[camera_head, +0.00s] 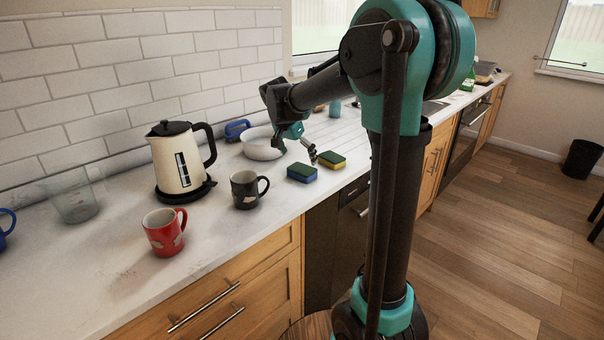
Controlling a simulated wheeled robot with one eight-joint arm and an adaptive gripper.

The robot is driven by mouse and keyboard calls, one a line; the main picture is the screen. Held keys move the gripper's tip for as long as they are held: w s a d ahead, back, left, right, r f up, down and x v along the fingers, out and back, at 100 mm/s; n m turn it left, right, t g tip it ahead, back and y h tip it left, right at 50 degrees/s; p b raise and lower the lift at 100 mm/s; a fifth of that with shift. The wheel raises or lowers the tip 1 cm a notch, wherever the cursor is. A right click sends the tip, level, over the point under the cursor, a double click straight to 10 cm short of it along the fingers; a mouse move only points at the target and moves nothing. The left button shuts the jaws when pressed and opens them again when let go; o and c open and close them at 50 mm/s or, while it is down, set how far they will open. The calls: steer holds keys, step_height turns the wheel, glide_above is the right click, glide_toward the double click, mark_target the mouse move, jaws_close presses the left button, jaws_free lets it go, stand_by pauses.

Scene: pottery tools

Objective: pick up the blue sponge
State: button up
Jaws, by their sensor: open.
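The blue sponge (302,173) lies flat on the white counter, with a dark green top and a blue lower part. A yellow sponge (332,160) with a green top lies just beyond it to the right. My gripper (312,157) is open and hangs above the two sponges, near the gap between them, slightly above the counter. I cannot tell whether it touches either sponge. Part of the gripper is dark and small in the picture.
A white bowl (262,144) sits behind the gripper. A dark mug (245,190) stands left of the blue sponge, a red mug (164,232) nearer the front, and a cream kettle (177,162) behind them. The counter's front edge runs close to the sponges.

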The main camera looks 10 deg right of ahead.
mark_target(301, 168)
steer(key=shift+a+x, duration=0.1)
steer(key=shift+x, duration=1.25)
steer(key=shift+a+x, duration=0.15)
steer(key=shift+x, duration=1.2)
steer(key=shift+s+f, duration=0.1)
steer(key=c, duration=0.6)
